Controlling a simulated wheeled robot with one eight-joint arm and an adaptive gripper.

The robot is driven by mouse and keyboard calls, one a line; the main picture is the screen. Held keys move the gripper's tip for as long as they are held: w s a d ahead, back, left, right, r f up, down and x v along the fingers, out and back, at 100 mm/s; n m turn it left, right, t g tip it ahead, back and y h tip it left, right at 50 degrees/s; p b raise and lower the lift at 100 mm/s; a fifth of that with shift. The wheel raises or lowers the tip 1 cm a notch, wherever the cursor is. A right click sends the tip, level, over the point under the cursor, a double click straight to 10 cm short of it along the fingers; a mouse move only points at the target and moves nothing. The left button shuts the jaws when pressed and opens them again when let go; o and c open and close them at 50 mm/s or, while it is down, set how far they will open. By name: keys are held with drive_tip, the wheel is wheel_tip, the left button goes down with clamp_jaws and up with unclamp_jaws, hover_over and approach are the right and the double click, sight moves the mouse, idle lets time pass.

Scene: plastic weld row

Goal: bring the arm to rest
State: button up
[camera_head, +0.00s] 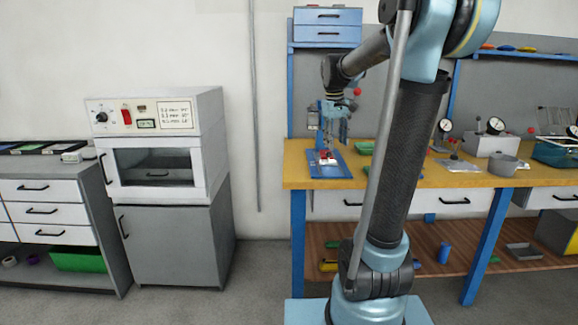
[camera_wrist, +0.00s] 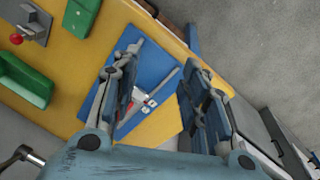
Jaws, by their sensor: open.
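My gripper (camera_head: 333,128) hangs pointing down above the left end of the yellow workbench (camera_head: 440,174). In the wrist view my gripper (camera_wrist: 160,88) has its two fingers spread wide apart, with nothing between them but the view of the bench below. Under it lies a blue mat (camera_head: 328,168) with a small red and white part (camera_head: 326,156) on it. The mat (camera_wrist: 157,68) and the part (camera_wrist: 147,103) also show between the fingers in the wrist view, the part partly hidden by the left finger. My arm blocks part of the bench in the head view.
A white oven (camera_head: 160,145) stands on a grey cabinet at the left, beside a drawer unit (camera_head: 45,200). A green tray (camera_wrist: 25,80) and a red-knobbed fixture (camera_wrist: 32,22) lie near the mat.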

drive_tip(key=s+f+m, duration=0.1)
drive_tip(key=s+f, duration=0.6)
drive_tip(key=s, duration=0.3)
drive_tip(key=s+f+m+y, duration=0.1)
drive_tip(key=s+f+m, duration=0.1)
drive_tip(key=s+f, duration=0.5)
drive_tip(key=s+d+f+m, duration=0.1)
drive_tip(key=s+f, duration=0.6)
drive_tip(key=s, duration=0.6)
drive_tip(key=shift+s+f+m+t, duration=0.2)
drive_tip(key=shift+m+t, duration=0.1)
drive_tip(key=shift+t, duration=0.1)
drive_tip(key=shift+d, duration=0.1)
drive_tip(key=shift+w+f, duration=0.2)
drive_tip(key=shift+w, duration=0.25)
drive_tip(key=shift+c, duration=0.2)
